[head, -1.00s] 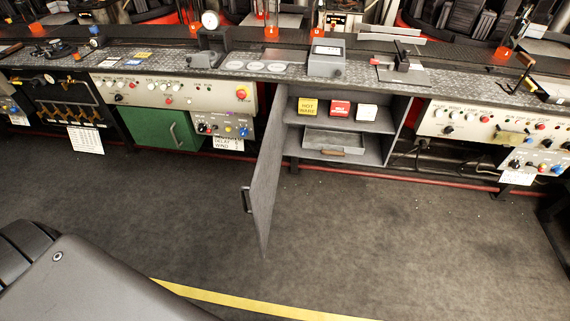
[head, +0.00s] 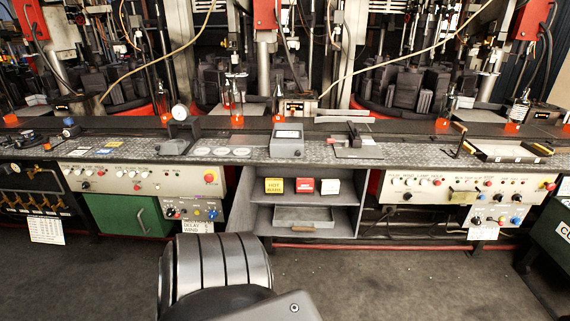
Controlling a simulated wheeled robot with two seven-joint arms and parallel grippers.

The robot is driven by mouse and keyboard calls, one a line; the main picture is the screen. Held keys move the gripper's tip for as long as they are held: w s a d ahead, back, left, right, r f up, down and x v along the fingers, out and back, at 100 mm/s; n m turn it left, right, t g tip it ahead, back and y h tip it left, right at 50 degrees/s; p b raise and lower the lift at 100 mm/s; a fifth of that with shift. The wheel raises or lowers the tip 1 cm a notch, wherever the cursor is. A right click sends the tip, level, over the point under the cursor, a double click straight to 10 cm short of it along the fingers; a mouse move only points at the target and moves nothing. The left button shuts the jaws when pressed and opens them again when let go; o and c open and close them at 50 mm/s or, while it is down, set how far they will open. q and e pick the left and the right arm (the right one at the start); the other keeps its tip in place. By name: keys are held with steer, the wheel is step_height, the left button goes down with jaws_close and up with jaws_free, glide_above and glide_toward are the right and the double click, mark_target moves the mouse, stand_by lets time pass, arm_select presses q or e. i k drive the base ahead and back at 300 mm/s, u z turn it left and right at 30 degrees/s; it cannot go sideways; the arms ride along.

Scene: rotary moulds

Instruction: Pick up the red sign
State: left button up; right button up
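The red sign (head: 303,186) is a small red block with pale lettering. It stands on the upper shelf (head: 335,199) of an open grey cabinet under the workbench, between a yellow sign (head: 274,186) reading "HOT WARE" and a white sign (head: 330,187). Nothing covers its front. Neither of my grippers shows in the head view. One of my arm links fills the bottom centre, below the cabinet, and hides part of the floor.
The cabinet door (head: 242,205) stands open on the left side. A grey drawer or tray (head: 303,217) sits on the lower shelf. White control panels (head: 141,180) flank the cabinet. A long metal worktop (head: 235,152) runs above. The floor (head: 400,280) in front is clear.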

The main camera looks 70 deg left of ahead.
mark_target(305, 185)
steer(key=z, duration=0.05)
steer(key=k, duration=1.5)
steer(key=u, duration=1.75)
steer(key=i, duration=0.5)
steer(key=u, duration=0.05)
steer(key=k, duration=0.6)
steer(key=z, duration=0.9)
steer(key=i, duration=0.7)
steer(key=z, duration=0.75)
